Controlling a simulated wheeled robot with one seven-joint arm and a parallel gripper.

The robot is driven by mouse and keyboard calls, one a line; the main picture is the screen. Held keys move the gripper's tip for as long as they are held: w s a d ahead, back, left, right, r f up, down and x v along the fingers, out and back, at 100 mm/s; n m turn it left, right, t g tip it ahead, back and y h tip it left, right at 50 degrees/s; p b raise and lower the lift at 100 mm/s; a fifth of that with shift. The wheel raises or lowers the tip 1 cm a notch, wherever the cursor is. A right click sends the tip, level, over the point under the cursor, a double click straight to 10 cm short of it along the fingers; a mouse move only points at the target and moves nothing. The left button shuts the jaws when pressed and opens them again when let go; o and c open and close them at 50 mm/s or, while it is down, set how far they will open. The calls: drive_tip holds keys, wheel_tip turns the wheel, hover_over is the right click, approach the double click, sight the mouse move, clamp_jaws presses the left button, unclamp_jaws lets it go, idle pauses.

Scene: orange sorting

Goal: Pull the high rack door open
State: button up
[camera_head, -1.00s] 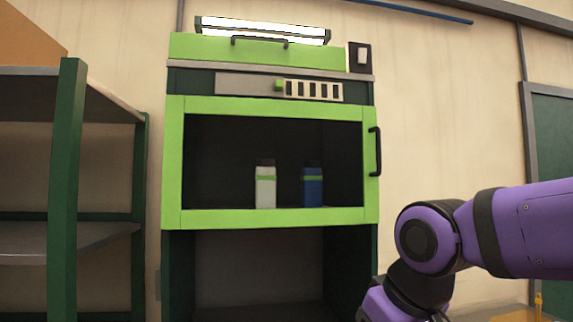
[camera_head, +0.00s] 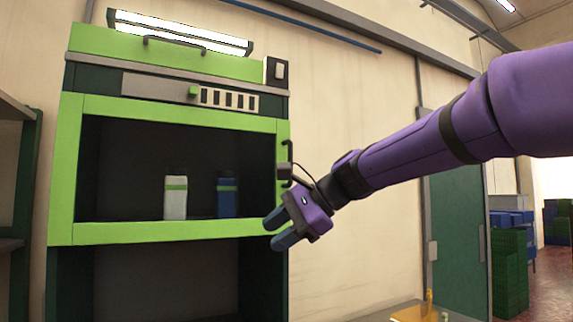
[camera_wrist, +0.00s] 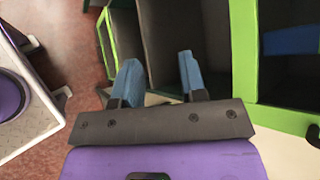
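The high rack door (camera_head: 150,233) has a bright green frame around a dark pane or opening and looks shut. Its dark upright handle (camera_head: 287,152) is on the right side, partly covered by my arm's wrist parts. My gripper (camera_head: 273,231) is at the door's lower right corner, below the handle, fingers pointing left. In the wrist view my gripper (camera_wrist: 158,62) shows two blue fingers apart with nothing between them. Green framing (camera_wrist: 243,60) shows to the right of the fingers there. I cannot tell whether the gripper touches the door.
A white bottle (camera_head: 176,197) and a blue bottle (camera_head: 227,197) stand behind the door frame. Above are a panel with a green knob (camera_head: 193,92) and a lit lamp (camera_head: 180,32). A shelf (camera_head: 15,180) stands at left. Green crates (camera_head: 509,270) stand far right.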

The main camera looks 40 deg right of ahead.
drive_tip(key=w+d+r+m+t, duration=0.3)
drive_tip(key=d+r+m+t, duration=0.5)
drive_tip(key=d+r+m, duration=0.9)
drive_tip(key=w+n, duration=0.1)
drive_tip(key=w, duration=0.2)
drive_tip(key=w+a+f+n, duration=0.1)
drive_tip(key=w, duration=0.6)
drive_tip(key=shift+a+f+n+h, duration=0.3)
drive_tip(key=shift+f+n, duration=0.1)
clamp_jaws()
